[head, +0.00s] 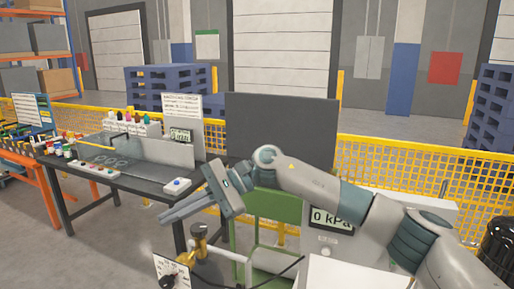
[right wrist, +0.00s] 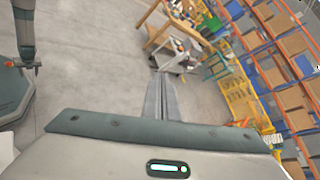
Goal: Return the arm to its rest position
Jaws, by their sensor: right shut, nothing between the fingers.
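My right arm comes in from the lower right of the head view and reaches left across the front of the workbench. Its gripper (head: 168,212) points left and slightly down, with the fingers together and nothing held. In the right wrist view the two fingers (right wrist: 162,98) lie side by side, pressed together, over bare grey floor. My left gripper does not show in the head view.
A pressure display (head: 331,219) reads 0 kPa. Yellow fencing (head: 400,170) runs behind.

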